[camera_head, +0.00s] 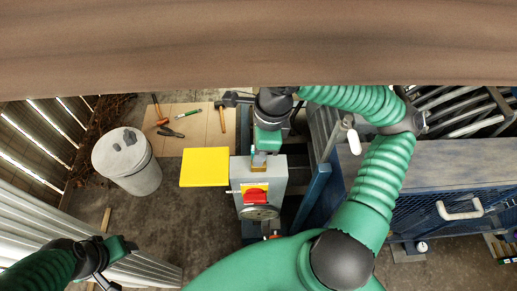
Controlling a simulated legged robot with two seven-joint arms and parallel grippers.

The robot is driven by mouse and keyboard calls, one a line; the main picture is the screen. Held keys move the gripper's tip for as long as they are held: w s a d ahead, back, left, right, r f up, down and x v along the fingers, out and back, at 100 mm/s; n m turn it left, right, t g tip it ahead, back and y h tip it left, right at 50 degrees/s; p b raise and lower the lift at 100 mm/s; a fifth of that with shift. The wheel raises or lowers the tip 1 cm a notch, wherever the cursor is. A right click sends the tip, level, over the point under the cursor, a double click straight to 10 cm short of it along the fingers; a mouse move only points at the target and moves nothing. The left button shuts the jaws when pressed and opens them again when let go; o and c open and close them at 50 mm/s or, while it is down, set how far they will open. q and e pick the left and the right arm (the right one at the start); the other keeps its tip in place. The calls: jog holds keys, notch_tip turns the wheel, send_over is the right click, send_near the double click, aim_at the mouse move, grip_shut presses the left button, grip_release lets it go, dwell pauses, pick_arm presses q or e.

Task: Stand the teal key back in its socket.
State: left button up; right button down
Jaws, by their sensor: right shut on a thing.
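My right gripper (267,127) is above the top of a grey control box (273,176), with its wrist pointing down. It is shut on what looks like the teal key (268,141), though gripper and key are hard to tell apart at this size. A small brass-coloured piece (259,159), perhaps the socket, shows just below on the box top. I cannot tell whether the key touches it or is inside it. My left gripper (112,262) is at the lower left, far from the box; its fingers are not clear.
The box carries a red switch (255,203) on yellow and a round gauge (260,212). A yellow panel (205,167) lies left of it. A grey bin (128,165) stands further left. Hand tools lie on a board (192,124). A blue machine (448,165) is at right.

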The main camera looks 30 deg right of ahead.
jog(key=shift+f+b, duration=0.35)
jog(key=shift+f, duration=0.15)
jog(key=c, duration=1.1)
grip_release()
jog(key=r, duration=0.3)
jog(key=r+p, duration=0.1)
jog(key=r, duration=0.2)
jog(key=d+r+p, duration=0.1)
jog(key=r, duration=0.1)
jog(key=shift+s+d+r, duration=0.1)
jog(key=shift+s+r, duration=0.2)
jog(key=shift+r, duration=0.1)
jog(key=r+p, duration=0.2)
jog(key=p, duration=0.2)
jog(key=r+p, duration=0.3)
jog(key=p, duration=0.1)
jog(key=d+r+p, duration=0.1)
jog(key=r+p, duration=0.1)
jog(key=p, duration=0.2)
jog(key=shift+s+d+r, duration=0.1)
jog(key=shift+s+r, duration=0.25)
jog(key=shift+r, duration=0.05)
